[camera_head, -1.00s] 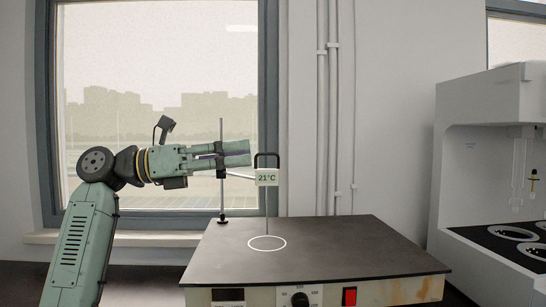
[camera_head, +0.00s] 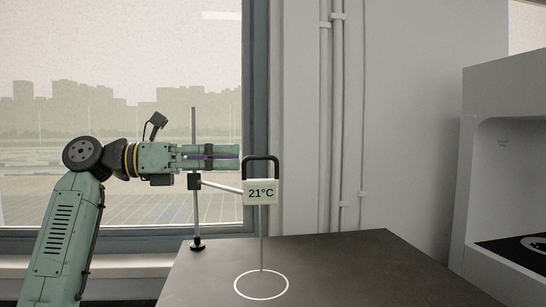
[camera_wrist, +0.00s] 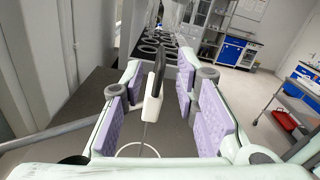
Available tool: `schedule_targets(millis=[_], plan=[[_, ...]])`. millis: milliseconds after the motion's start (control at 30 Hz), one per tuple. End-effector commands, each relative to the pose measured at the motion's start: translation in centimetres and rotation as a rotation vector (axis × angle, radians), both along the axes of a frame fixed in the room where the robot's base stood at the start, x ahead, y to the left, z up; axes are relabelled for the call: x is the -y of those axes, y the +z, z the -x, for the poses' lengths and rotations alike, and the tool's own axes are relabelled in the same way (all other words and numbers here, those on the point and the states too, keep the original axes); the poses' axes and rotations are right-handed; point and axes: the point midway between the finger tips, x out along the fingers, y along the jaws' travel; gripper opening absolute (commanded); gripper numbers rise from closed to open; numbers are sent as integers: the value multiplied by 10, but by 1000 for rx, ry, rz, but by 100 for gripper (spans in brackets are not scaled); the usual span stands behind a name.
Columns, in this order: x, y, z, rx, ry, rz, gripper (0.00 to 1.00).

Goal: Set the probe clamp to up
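The probe clamp (camera_head: 194,181) is a small dark block on a thin upright rod, with a light side arm running to the probe. The probe has a white display (camera_head: 261,192) reading 21°C, a black loop handle (camera_head: 261,158) above it and a thin stem hanging below. My gripper (camera_head: 238,158) is level with the handle, its fingertips just left of it in the head view. In the wrist view, my gripper (camera_wrist: 158,92) is open, with purple pads apart. The black handle (camera_wrist: 159,68) shows between or just beyond the fingers; contact cannot be told.
The upright rod (camera_head: 194,130) stands close by my fingers. A white cabinet-like unit (camera_head: 490,170) stands to the right. A window is behind my arm.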

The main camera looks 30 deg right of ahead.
Motion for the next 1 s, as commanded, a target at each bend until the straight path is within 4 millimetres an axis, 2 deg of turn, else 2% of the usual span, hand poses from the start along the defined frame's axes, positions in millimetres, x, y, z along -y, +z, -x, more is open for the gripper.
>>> schedule_targets(millis=[300,500,667,900,1000], plan=[[54,1,27,1,-4,0,28],[78,1,38,1,-3,0,28],[86,0,42,-1,-2,1,28],[87,0,42,0,-1,0,28],[87,0,42,0,-1,0,23]])
